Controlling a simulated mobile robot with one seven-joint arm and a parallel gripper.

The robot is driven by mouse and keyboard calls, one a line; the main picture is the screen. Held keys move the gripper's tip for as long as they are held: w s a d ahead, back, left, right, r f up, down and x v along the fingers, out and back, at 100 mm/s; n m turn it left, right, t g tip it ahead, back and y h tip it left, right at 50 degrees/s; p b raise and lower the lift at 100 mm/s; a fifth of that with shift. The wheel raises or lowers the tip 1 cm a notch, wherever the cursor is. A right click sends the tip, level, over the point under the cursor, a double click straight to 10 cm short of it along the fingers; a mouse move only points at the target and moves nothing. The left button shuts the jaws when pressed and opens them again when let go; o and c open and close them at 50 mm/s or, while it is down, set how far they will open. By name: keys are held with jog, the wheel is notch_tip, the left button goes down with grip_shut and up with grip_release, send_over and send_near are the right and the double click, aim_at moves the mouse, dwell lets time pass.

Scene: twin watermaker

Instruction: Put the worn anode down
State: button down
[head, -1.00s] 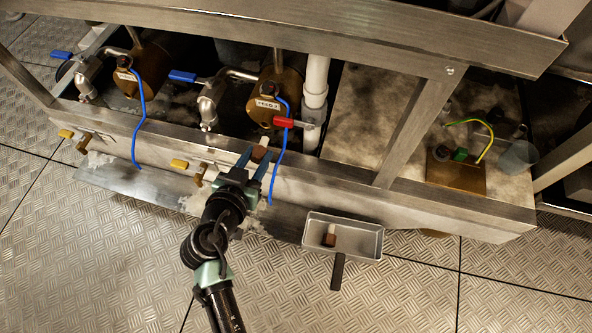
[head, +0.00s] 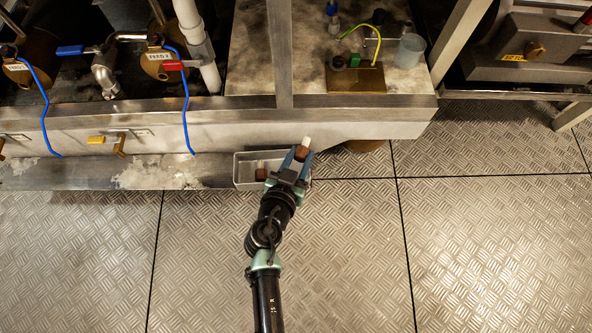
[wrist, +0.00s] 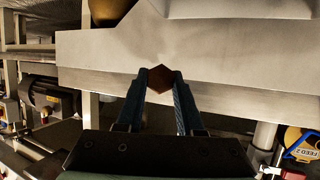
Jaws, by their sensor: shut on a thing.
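The worn anode (head: 302,152) has a brown hex head and a pale, whitish rod. My gripper (head: 299,160) is shut on it, with the blue fingers on both sides of the head. In the wrist view, the hex head (wrist: 159,86) sits between my fingertips (wrist: 161,80), and its rod is hidden behind the head. In the head view, the held anode is over the right end of a shallow metal tray (head: 243,181). Its height above the tray is hard to tell. My gripper covers part of the tray.
A second anode (head: 261,171), brown with a pale stub, is in the tray's middle. The metal frame (head: 340,125) runs just behind the tray. Blue wires (head: 186,120) hang from brown housings at left. A brown block (head: 357,80) and a clear cup (head: 409,50) stand on the bench. The floor at right is clear.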

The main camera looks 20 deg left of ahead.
notch_tip(320, 180, down, 7)
jog(key=b, duration=0.4)
jog(key=shift+a+f, duration=0.1)
jog(key=shift+f+b, duration=0.3)
jog(key=shift+b, duration=0.2)
jog(key=shift+f+b, duration=0.3)
jog(key=shift+b, duration=0.1)
